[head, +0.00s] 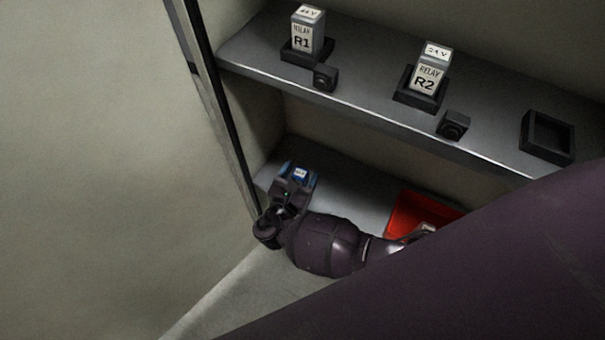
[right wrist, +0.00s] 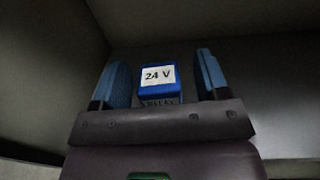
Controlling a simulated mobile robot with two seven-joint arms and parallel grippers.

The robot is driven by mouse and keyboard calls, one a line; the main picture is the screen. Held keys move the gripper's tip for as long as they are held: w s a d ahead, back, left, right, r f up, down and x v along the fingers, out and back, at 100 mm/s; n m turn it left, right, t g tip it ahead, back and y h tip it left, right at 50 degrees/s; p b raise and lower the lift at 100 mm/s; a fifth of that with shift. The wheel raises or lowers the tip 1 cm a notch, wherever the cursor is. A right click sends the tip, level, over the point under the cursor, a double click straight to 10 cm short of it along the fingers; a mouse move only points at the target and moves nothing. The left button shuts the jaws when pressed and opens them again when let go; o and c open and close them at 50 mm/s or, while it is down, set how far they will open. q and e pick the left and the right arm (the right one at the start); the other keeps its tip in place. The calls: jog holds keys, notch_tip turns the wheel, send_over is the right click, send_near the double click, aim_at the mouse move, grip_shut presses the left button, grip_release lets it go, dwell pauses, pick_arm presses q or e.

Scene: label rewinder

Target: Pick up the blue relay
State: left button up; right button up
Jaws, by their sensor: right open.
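The blue relay (right wrist: 159,82) stands between the two blue fingers of my right gripper (right wrist: 160,85) in the right wrist view. Its top label reads "24 V", and the lower face is partly hidden by the gripper body. A gap shows on each side between the relay and the fingers, so the gripper is open around it. In the head view the relay's blue and white top (head: 301,174) shows at the left end of the lower shelf, with my right gripper (head: 298,178) over it. My left gripper is not in view.
The upper shelf (head: 375,112) holds grey relays R1 (head: 303,38) and R2 (head: 429,74) in black sockets, and an empty black socket (head: 548,136). A red bin (head: 404,213) is on the lower shelf at right. The cabinet's side wall is close to the left of my gripper.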

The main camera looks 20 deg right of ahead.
jog(key=c, duration=1)
jog(key=shift+r, duration=0.1)
jog(key=shift+c, duration=0.2)
